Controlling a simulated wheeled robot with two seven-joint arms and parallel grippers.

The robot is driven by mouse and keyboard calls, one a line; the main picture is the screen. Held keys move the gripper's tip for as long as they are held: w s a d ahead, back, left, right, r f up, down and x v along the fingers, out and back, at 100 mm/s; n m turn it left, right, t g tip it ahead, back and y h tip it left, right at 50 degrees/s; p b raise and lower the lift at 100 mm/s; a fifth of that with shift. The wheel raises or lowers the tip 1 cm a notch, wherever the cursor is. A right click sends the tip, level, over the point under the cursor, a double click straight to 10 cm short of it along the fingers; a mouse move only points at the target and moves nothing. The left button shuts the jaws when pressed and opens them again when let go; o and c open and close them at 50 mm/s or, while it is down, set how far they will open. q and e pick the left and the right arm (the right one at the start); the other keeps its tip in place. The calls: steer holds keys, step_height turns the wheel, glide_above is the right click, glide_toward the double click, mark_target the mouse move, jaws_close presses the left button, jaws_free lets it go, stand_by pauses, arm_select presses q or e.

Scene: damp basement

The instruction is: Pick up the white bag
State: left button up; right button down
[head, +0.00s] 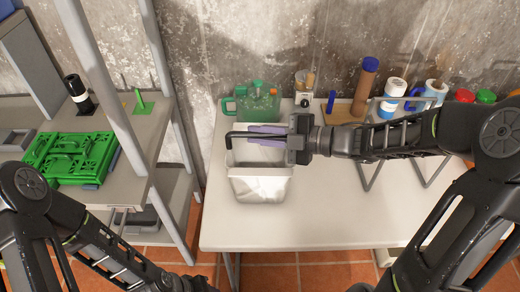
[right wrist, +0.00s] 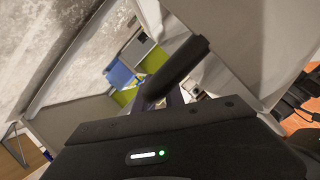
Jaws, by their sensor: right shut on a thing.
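The white bag (head: 260,187) is open at the top and stands upright at the left part of the white table, or just above it; I cannot tell which. My right gripper (head: 243,139) reaches in from the right over the bag's mouth and is shut on the bag. The exact grip point is hidden. My left arm shows at the lower left, but its gripper is out of view.
The white table (head: 330,225) is clear in front. Behind the bag stand a green container (head: 258,108), a brown bottle (head: 365,85) and white bottles (head: 392,97). Left is a grey shelf with a green crate (head: 70,158) and a black bottle (head: 77,95).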

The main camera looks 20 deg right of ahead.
step_height(320, 180, up, 10)
steer(key=shift+r, duration=0.1)
stand_by(0.4)
stand_by(0.4)
